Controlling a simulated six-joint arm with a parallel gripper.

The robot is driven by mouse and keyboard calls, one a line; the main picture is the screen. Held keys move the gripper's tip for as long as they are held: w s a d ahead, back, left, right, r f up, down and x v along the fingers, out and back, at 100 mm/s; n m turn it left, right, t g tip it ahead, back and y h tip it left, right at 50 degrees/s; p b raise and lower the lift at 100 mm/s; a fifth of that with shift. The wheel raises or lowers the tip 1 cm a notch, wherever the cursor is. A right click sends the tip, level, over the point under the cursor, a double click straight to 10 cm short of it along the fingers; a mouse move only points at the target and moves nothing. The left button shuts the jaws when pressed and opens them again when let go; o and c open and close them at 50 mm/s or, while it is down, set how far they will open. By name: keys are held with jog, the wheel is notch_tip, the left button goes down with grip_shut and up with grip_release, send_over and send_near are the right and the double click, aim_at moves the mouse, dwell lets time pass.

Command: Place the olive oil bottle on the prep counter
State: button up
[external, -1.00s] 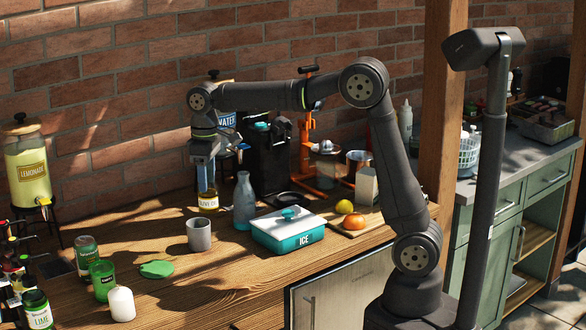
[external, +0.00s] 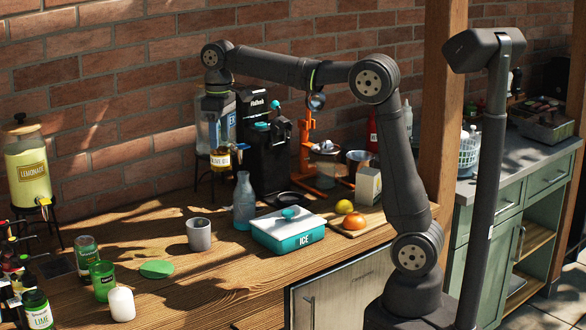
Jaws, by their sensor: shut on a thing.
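The olive oil bottle (external: 221,161) hangs below my gripper (external: 217,142) in the external view, its yellow label and dark lower part showing. My gripper is shut on it and holds it roughly upright, clear of the wooden counter (external: 175,225). The bottle's upper part is hidden by the gripper. A second counter with a grey top (external: 468,188) and green cabinets stands at the right, behind the camera post; I cannot tell from labels which is the prep counter.
A blue glass bottle (external: 244,202), a grey cup (external: 199,235) and a teal ice box (external: 288,233) stand near the held bottle. A black machine (external: 268,155) and an orange press (external: 306,150) stand behind. A basket (external: 469,151) and a tray (external: 541,120) occupy the grey counter.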

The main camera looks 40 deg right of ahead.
jog(key=d+m, duration=0.1)
jog(key=d, duration=0.2)
jog(key=w+d+m, duration=0.1)
jog(key=d, duration=0.3)
jog(key=d+m, duration=0.1)
jog(key=d, duration=0.3)
jog(key=shift+w+r, duration=0.2)
jog(key=shift+c, duration=0.2)
jog(key=s+d+m, duration=0.4)
jog(key=d, duration=0.7)
jog(key=s+d+m, duration=0.3)
jog(key=s+d, duration=0.2)
jog(key=d, duration=0.5)
jog(key=s+d+m, duration=0.4)
jog(key=d, duration=0.7)
notch_tip(320, 180, down, 20)
jog(key=shift+f, duration=0.25)
jog(key=shift+f, duration=0.15)
jog(key=o, duration=1.5)
